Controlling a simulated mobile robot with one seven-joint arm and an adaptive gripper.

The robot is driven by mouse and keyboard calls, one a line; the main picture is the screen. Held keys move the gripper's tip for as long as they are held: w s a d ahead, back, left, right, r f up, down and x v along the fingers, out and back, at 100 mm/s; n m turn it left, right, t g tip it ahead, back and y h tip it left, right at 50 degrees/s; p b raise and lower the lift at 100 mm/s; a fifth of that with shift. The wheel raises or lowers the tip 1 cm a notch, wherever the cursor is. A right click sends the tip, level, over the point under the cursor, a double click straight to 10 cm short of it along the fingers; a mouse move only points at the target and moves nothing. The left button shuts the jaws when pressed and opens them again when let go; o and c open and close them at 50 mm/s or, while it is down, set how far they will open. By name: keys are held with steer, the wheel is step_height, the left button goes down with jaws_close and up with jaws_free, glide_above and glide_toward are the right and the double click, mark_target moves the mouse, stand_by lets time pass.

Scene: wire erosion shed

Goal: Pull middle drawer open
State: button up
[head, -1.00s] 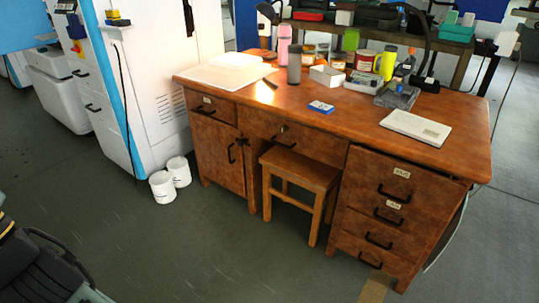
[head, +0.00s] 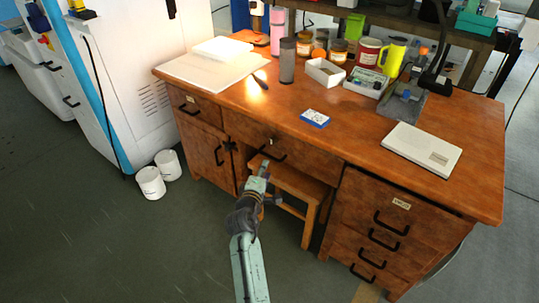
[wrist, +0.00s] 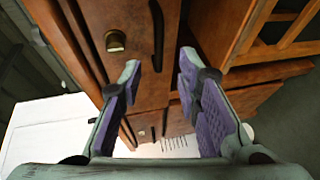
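The wooden desk's wide middle drawer (head: 290,147) sits above the knee space and looks shut. Its black bar handle (head: 273,154) shows just past my gripper (head: 263,169) in the head view. In the wrist view, the drawer front (wrist: 138,25) is close, with a brass lock (wrist: 115,41) left of the dark handle (wrist: 158,35). My gripper (wrist: 160,62) is open, its purple-padded fingers on either side of the handle's line. The handle appears in the gap at or just beyond the fingertips; I cannot tell whether they touch it.
A wooden stool (head: 290,184) stands under the drawer, close to my arm. A left door (head: 207,150) and a right drawer stack (head: 385,225) flank the knee space. White buckets (head: 151,183) stand on the floor at left.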

mark_target(269, 157)
steer(key=x, duration=0.9)
steer(key=shift+w+p, duration=0.25)
steer(key=shift+p, duration=0.05)
jaws_close()
stand_by(0.4)
